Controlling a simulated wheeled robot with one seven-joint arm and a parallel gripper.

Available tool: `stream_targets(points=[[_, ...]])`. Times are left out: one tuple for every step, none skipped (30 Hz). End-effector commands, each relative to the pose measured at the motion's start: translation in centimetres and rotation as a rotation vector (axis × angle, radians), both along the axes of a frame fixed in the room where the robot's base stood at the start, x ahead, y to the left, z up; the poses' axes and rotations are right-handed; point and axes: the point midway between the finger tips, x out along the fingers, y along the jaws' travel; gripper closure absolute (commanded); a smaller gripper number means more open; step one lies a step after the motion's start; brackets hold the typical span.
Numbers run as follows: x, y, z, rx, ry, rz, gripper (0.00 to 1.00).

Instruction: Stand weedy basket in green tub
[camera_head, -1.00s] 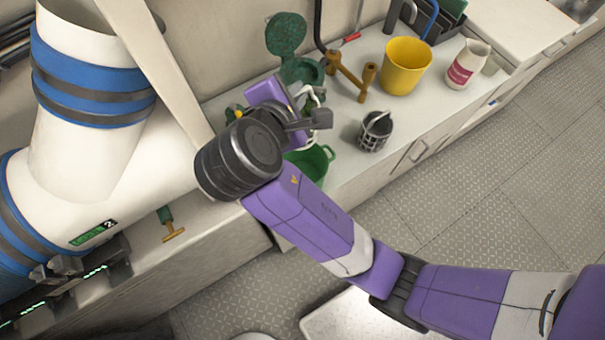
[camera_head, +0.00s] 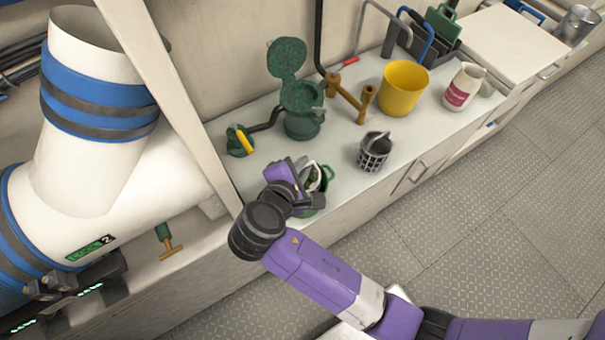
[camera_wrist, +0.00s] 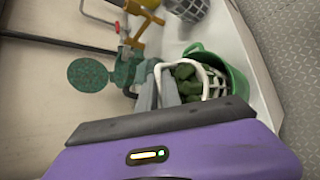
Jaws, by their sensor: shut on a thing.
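The weedy basket (camera_wrist: 217,82) has pale lattice sides, dark green weed inside and a white looped handle. In the head view its white handle (camera_head: 316,175) shows beside my gripper (camera_head: 309,187). In the wrist view my gripper (camera_wrist: 160,84) is shut on that handle. The green tub (camera_wrist: 237,68) stands on the bench, with the basket within its rim as seen from the wrist. I cannot tell whether the basket rests on the tub's bottom. In the head view my gripper hides most of the tub (camera_head: 328,174).
A dark grey basket (camera_head: 374,152) stands right of the tub. Behind are a green strainer with open lid (camera_head: 302,112), a brass fitting (camera_head: 366,102), a yellow bucket (camera_head: 404,88) and a white jug (camera_head: 463,86). A green-yellow item (camera_head: 240,141) lies left.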

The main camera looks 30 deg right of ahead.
Motion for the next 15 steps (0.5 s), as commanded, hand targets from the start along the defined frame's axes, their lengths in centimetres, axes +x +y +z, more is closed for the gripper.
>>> stream_targets(points=[[0.0, 0.0, -0.2, 0.000, -0.001, -0.001, 1.00], [0.0, 0.0, -0.4, -0.001, 0.000, -0.001, 1.00], [0.0, 0.0, -0.8, -0.001, 0.001, 0.000, 1.00], [0.0, 0.0, -1.2, -0.001, 0.001, 0.001, 1.00], [0.0, 0.0, -1.7, -0.001, 0.002, 0.001, 1.00], [0.0, 0.0, -2.3, -0.001, 0.002, 0.000, 1.00], [0.0, 0.0, -2.8, -0.002, 0.003, 0.000, 1.00], [0.0, 0.0, -3.2, -0.002, 0.001, 0.000, 1.00], [0.0, 0.0, -3.7, -0.001, 0.002, 0.000, 1.00], [0.0, 0.0, -4.0, -0.001, 0.002, 0.000, 1.00], [0.0, 0.0, -4.2, -0.001, 0.001, 0.001, 1.00], [0.0, 0.0, -4.4, 0.000, 0.000, 0.000, 1.00], [0.0, 0.0, -4.5, 0.000, 0.000, 0.000, 1.00], [0.0, 0.0, -4.6, 0.001, -0.001, 0.001, 1.00], [0.0, 0.0, -4.6, 0.001, -0.001, 0.001, 1.00]])
